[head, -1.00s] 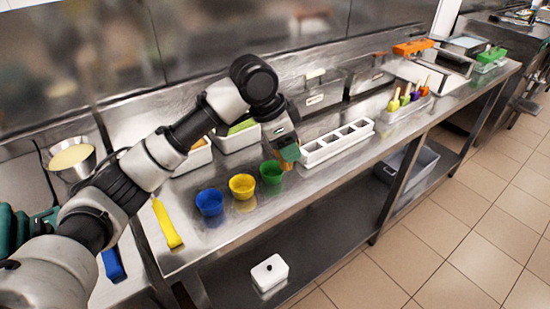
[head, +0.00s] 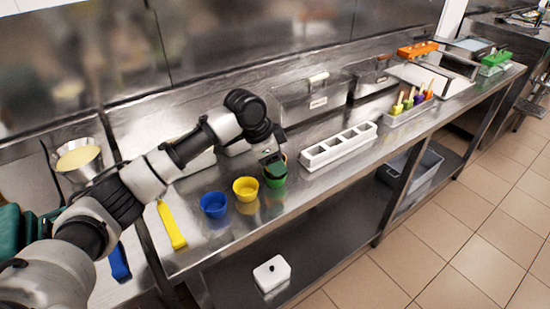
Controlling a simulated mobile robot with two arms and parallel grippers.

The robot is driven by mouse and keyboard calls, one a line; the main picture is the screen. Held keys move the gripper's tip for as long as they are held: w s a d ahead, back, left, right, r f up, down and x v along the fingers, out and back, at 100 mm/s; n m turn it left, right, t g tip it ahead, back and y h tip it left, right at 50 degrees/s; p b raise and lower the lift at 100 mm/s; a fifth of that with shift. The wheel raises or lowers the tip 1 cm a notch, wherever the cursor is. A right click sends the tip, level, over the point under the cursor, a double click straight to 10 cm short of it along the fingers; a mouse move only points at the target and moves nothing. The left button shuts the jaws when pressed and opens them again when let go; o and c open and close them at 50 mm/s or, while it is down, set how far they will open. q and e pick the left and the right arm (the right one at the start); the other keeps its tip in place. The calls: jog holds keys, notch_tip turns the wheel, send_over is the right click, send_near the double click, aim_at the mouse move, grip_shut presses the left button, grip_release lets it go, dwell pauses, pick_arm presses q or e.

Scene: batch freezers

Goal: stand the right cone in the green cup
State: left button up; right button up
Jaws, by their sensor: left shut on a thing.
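The green cup (head: 276,182) stands on the steel counter, at the right end of a row with the yellow cup (head: 246,189) and the blue cup (head: 213,205). My left gripper (head: 275,167) is over the green cup and covers much of its mouth. It is shut on the cone, of which only a small orange-tan bit (head: 285,157) shows beside the fingers. I cannot tell how far the cone is inside the cup. My right gripper is not in view.
A white rack (head: 339,146) with square holes stands right of the green cup. A yellow-handled tool (head: 171,226) lies left of the blue cup. A tray (head: 411,110) of colourful pops stands farther right. The counter's front strip is clear.

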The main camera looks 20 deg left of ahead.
pick_arm(q)
jog(key=shift+f, duration=0.25)
jog(key=o, duration=0.9)
jog(key=shift+r, duration=0.25)
jog(key=v, duration=1.2)
jog(key=shift+b, duration=0.4)
jog(key=shift+s, duration=0.1)
